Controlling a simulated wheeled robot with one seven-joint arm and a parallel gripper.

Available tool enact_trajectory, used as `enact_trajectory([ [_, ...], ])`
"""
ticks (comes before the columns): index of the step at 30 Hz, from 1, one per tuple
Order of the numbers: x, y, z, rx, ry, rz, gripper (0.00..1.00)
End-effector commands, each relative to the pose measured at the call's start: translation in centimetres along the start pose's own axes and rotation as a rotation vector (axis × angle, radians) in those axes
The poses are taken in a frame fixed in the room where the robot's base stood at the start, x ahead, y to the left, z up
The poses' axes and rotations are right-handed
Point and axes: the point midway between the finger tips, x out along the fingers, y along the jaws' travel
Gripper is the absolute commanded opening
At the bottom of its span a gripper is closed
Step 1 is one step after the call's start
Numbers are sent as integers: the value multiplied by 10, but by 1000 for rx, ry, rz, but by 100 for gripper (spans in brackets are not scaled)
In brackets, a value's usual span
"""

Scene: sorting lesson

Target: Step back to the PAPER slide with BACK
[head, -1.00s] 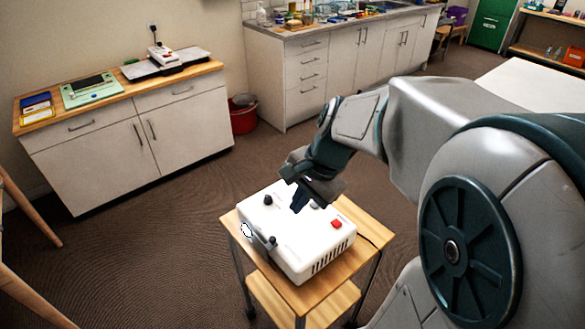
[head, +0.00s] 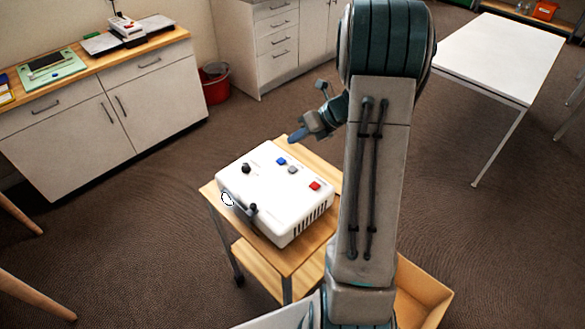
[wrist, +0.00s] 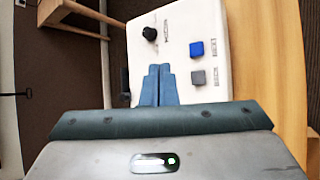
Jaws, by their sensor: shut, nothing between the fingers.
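A white slide projector (head: 270,195) sits on a small wooden trolley. Its top carries a blue button (head: 281,161), a grey button (head: 292,170), a red button (head: 314,185) and a black knob (head: 246,168). In the wrist view the blue button (wrist: 196,48) has the label NEXT beside it, and the grey button (wrist: 198,78) has BACK. My gripper (head: 294,138) is shut and empty, up beyond the far edge of the projector top. In the wrist view its fingertips (wrist: 158,69) show left of both buttons, apart from them. No projected slide is in view.
The wooden trolley (head: 212,191) has little bare top around the projector. A cardboard box (head: 425,292) stands on the floor by my arm. A white table (head: 500,60) is at right, and a cabinet (head: 110,110) at left.

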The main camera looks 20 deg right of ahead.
Motion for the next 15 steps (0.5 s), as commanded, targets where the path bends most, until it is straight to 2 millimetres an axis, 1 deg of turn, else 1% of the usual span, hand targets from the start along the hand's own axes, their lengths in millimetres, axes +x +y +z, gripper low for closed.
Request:
enact_trajectory([
  [8, 4, -2, -3, -3, 2, 0, 0],
  [15, 18, -13, -14, -4, 2, 0, 0],
])
